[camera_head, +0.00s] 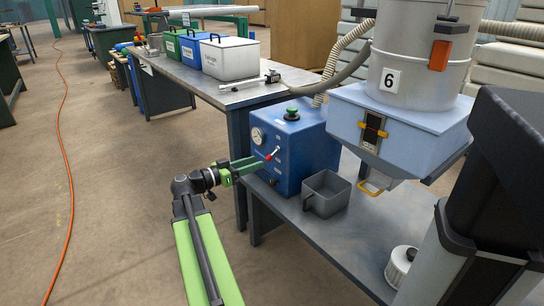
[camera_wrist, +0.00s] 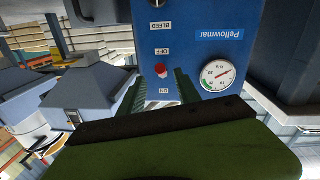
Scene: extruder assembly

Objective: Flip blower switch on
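The blue blower box (camera_head: 300,140) stands on the lower bench, with a gauge (camera_head: 257,135) and a green knob (camera_head: 291,113). Its red-tipped switch (camera_head: 271,155) is on the front face. In the wrist view the switch (camera_wrist: 161,71) shows between the OFF label (camera_wrist: 161,51) and the ON label (camera_wrist: 163,91). I cannot tell which way it is set. My gripper (camera_head: 262,163) is at the box face. In the wrist view its two green fingers (camera_wrist: 161,84) are apart, one on either side of the switch. I cannot tell whether they touch it.
A grey open bin (camera_head: 327,193) sits right of the box on the lower bench (camera_head: 300,228). The hopper marked 6 (camera_head: 395,125) overhangs the bench at right. A white spool-like part (camera_head: 400,266) lies near the bench front.

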